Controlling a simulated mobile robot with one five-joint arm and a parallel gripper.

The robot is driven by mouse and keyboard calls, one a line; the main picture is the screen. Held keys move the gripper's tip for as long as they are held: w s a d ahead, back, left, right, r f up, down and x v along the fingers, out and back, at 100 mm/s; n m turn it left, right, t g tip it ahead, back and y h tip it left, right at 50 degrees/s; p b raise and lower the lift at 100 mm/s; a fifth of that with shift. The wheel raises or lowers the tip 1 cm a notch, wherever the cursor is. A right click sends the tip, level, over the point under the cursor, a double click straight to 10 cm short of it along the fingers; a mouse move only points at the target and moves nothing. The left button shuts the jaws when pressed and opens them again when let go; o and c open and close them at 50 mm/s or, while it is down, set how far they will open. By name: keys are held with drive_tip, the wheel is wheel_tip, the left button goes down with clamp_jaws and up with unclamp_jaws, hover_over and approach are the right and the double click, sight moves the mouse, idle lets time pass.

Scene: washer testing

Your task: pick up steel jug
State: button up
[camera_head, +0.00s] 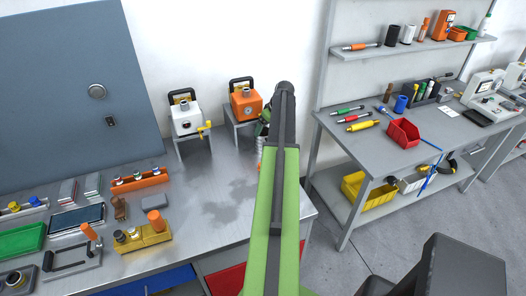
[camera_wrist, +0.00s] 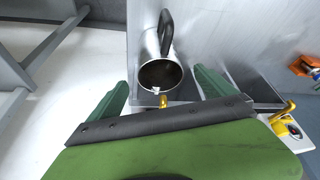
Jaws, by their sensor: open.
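The steel jug (camera_wrist: 148,50) shows in the wrist view at the upper middle, its round open mouth facing the camera and its dark handle at the top. A small pale spot shows inside the mouth. My gripper (camera_wrist: 161,78) is open, with one green finger to the left of the jug and one to the right. Nothing is held, and gaps show between the fingers and the jug. In the head view my green arm covers most of the jug's area; a small shiny metal part beside the arm is too small to identify.
In the head view, a white unit with a yellow tap (camera_head: 186,118) and an orange unit (camera_head: 246,104) stand on metal stands at the wall. The metal bench (camera_head: 225,215) is clear in the middle. Blocks and trays crowd its left. A second workbench (camera_head: 360,145) stands right.

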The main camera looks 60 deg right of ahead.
sight(264, 133)
drive_tip(key=b+x, duration=0.5)
drive_tip(key=shift+s+f, duration=0.15)
drive_tip(key=shift+f, duration=0.05)
drive_tip(key=shift+r, duration=0.15)
drive_tip(key=c, duration=2)
drive_tip(key=shift+c, duration=0.2)
drive_tip(key=s+a+r+p, duration=0.1)
drive_tip(key=s+a+p, duration=0.1)
drive_tip(key=s, duration=0.6)
drive_tip(key=s+a+r+p, duration=0.1)
drive_tip(key=s+a+r, duration=0.1)
drive_tip(key=s, duration=0.7)
drive_tip(key=shift+s+a+r+p, duration=0.2)
drive_tip(key=shift+r+p, duration=0.05)
drive_tip(key=shift+p, duration=0.1)
